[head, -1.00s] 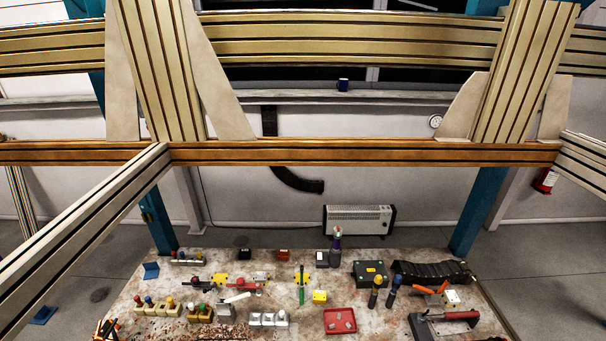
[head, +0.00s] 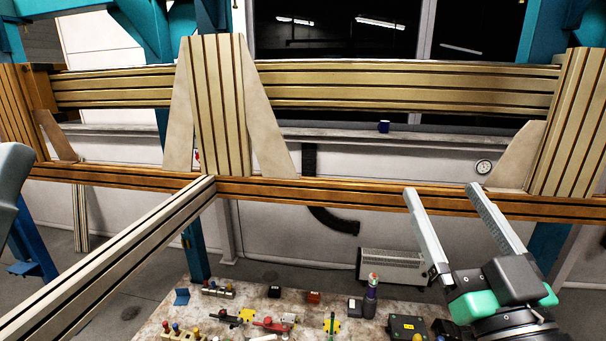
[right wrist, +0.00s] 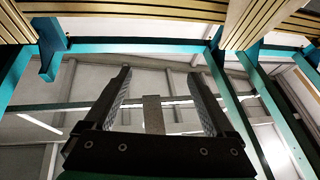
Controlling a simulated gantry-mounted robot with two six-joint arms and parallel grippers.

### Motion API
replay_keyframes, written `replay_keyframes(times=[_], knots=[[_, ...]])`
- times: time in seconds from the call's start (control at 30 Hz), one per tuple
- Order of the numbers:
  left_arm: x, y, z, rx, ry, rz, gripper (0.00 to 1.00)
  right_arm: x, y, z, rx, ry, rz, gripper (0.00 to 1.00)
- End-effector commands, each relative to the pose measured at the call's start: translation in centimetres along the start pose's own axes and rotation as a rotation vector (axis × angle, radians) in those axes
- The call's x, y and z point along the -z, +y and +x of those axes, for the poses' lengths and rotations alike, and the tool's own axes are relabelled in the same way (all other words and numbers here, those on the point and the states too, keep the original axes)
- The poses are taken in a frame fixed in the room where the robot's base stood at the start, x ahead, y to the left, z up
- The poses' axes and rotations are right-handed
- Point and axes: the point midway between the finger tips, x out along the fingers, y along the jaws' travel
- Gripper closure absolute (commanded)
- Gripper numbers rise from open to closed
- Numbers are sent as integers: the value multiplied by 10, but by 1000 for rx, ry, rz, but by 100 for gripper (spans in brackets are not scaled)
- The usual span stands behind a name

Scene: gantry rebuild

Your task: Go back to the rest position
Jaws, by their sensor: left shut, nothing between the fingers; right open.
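My right gripper (head: 440,192) is raised at the right of the head view, its two long pale fingers wide apart and pointing up, with nothing between them. In the right wrist view its dark fingers (right wrist: 158,76) are also apart and empty, against the beams and roof. A smooth grey part of my left arm (head: 11,178) shows at the left edge of the head view. My left gripper is out of view.
The worktable (head: 150,328) below carries several small parts, a dark box (head: 408,326) and a bottle (head: 370,300). A wooden-coloured crossbeam (head: 330,193) spans the view. A white heater (head: 392,265) stands by the wall. Air around the right gripper looks clear.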

Motion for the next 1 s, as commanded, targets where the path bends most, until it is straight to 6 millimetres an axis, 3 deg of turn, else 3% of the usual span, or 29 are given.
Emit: replay_keyframes(times=[0.03,0.1,0.2,0.3,1.0], knots=[[0,0,0,0,0,0,100,38,1,-18,-4,100,9,11],[0,0,0,0,0,0,100,79,4,-43,-9,214,22,11],[0,0,0,0,0,0,100,117,6,-72,-12,328,37,11],[0,0,0,0,0,0,100,134,7,-87,-11,383,51,11],[0,0,0,0,0,0,100,135,7,-87,-7,388,75,11]])
